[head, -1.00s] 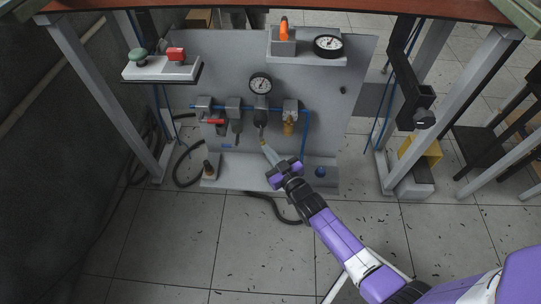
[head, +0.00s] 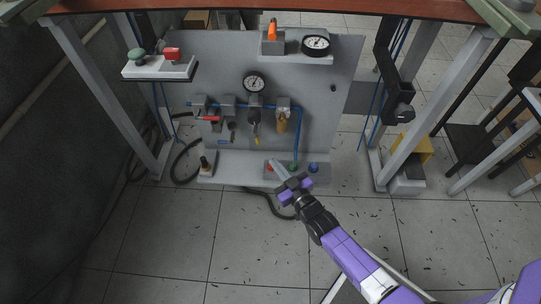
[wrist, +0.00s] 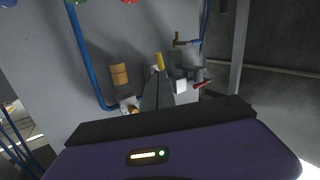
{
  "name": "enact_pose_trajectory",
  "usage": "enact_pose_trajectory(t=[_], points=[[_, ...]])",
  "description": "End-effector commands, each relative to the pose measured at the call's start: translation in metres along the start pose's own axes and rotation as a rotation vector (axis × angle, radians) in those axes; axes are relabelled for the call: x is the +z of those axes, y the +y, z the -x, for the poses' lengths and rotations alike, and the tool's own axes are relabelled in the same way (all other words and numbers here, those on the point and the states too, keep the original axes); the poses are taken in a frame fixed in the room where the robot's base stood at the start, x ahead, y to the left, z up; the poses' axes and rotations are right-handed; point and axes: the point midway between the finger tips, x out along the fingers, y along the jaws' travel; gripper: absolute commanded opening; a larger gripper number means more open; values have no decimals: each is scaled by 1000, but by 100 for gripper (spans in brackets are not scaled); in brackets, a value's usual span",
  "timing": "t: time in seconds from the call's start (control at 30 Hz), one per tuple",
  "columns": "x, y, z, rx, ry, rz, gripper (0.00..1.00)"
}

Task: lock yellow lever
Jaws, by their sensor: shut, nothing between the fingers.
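The yellow lever (head: 257,141) hangs down, slightly tilted, below the middle unit of the row on the grey panel, under a round gauge (head: 254,83). It also shows in the wrist view (wrist: 160,62), just beyond the fingertips. My gripper (head: 274,163) is shut and empty, below and a little right of the lever in the head view, pointing up and left toward the panel. In the wrist view my gripper (wrist: 156,73) has its fingers together. In the head view a gap shows between fingertips and lever; depth is hard to judge.
A red lever (head: 208,119) sits left of the yellow one. A brass-coloured cylinder (head: 282,124) and a blue hose (head: 297,140) are to its right. Coloured buttons, including a blue one (head: 314,167), stand on the ledge below. Table legs flank the panel.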

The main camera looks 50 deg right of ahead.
Motion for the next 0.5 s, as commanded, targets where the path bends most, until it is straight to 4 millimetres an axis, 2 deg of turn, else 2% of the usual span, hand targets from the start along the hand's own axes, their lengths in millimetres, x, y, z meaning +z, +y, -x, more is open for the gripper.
enact_pose_trajectory(t=[0.03,0.2,0.5], points=[[-2,1,10,1,-3,1,0],[-1,1,35,1,-2,0,0],[-1,0,48,0,1,0,0]])
